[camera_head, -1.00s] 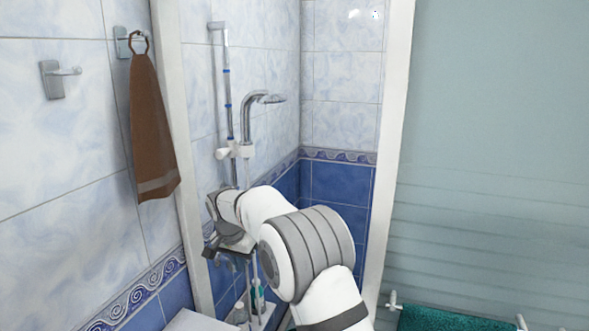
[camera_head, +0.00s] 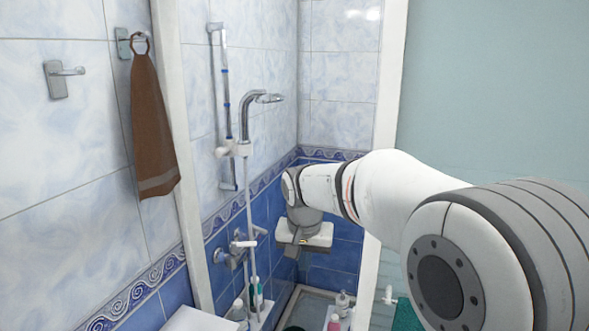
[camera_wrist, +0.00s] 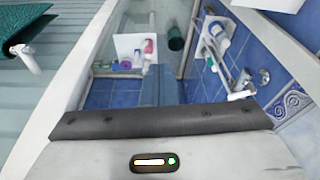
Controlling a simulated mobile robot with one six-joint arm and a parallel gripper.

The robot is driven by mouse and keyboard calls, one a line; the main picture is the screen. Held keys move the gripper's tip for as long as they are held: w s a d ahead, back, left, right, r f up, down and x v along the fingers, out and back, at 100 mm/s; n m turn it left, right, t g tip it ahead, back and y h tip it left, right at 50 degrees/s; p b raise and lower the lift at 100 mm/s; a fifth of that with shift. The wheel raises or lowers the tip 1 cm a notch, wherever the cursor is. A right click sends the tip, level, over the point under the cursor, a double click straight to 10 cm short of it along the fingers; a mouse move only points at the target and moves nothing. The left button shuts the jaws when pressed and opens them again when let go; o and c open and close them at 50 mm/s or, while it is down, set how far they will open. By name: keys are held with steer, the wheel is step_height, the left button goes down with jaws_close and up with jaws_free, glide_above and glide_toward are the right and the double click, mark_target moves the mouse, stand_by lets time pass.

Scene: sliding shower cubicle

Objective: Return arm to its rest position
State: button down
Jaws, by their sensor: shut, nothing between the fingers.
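My gripper (camera_head: 296,247) hangs inside the shower cubicle at the end of my arm, which reaches in from the right in the head view. It points downward, to the right of the shower mixer and apart from it. Its fingers are shut and nothing shows between them. In the wrist view, the gripper's housing fills the bottom edge, with the cubicle's contents beyond it.
The shower mixer (camera_head: 240,247) and rail (camera_head: 228,100) are on the left tiled wall. Several bottles (camera_head: 341,305) stand low in the cubicle. A white frame post (camera_head: 392,100) and glass panel (camera_head: 480,90) lie right. A brown towel (camera_head: 152,130) hangs left.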

steer(key=s+d+f+n, duration=0.1)
steer(key=s+d, duration=0.5)
steer(key=s, duration=0.6)
steer(key=s+d+f+n, duration=0.1)
steer(key=s+d, duration=0.5)
steer(key=s, duration=0.5)
steer(key=shift+s+d+f+t, duration=0.35)
steer(key=shift+d+f+t, duration=0.05)
